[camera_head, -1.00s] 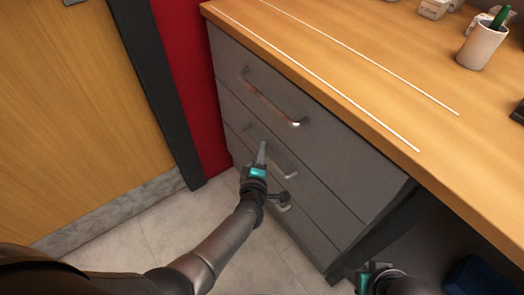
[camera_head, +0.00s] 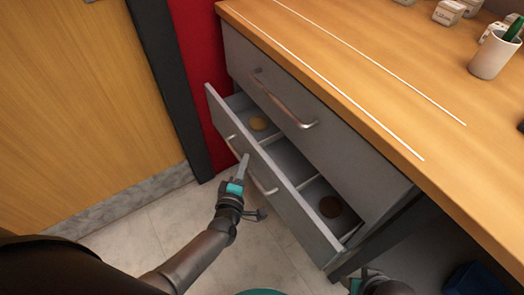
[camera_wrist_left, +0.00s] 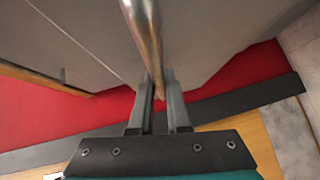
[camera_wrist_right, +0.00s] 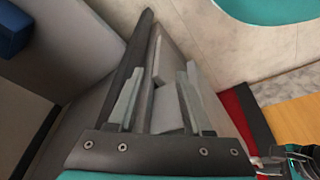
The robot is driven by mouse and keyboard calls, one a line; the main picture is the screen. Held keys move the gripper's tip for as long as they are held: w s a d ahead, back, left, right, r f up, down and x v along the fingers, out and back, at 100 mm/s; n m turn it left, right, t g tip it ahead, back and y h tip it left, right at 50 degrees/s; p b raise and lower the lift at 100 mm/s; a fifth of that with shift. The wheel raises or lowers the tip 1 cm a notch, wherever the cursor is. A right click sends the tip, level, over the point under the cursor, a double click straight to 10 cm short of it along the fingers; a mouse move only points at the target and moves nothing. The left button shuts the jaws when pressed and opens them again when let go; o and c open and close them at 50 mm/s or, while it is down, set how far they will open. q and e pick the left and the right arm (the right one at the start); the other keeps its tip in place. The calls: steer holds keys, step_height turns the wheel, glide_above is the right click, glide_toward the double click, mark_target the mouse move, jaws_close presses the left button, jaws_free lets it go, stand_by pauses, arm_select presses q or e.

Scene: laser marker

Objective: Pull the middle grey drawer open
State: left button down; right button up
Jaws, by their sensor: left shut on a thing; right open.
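The middle grey drawer (camera_head: 290,217) stands pulled out of the cabinet in the head view, with its inside showing. Its metal handle (camera_head: 262,186) runs along its front. My left gripper (camera_head: 244,162) is shut on this handle. In the left wrist view the handle (camera_wrist_left: 143,35) passes between the two fingers (camera_wrist_left: 160,103). My right gripper (camera_wrist_right: 157,95) is open and empty in the right wrist view, with the cabinet and drawer side beyond it. In the head view only a part of my right gripper shows at the bottom edge.
The closed top drawer (camera_head: 300,130) is above. A wooden desktop (camera_head: 400,70) holds a white pen cup (camera_head: 493,56). Tiled floor (camera_head: 150,222) is clear at the left.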

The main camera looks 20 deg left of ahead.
arm_select(q)
steer(key=s+a, duration=1.3)
steer(key=s, duration=0.3)
steer(key=shift+s+p, duration=0.4)
steer(key=shift+p, duration=0.05)
arm_select(e)
steer(key=shift+s+f, duration=0.3)
steer(key=shift+f, duration=0.35)
steer(key=shift+s+f, duration=0.25)
steer(key=shift+f, duration=0.35)
arm_select(q)
steer(key=c, duration=0.9)
jaws_free()
arm_select(e)
steer(key=shift+d, duration=0.1)
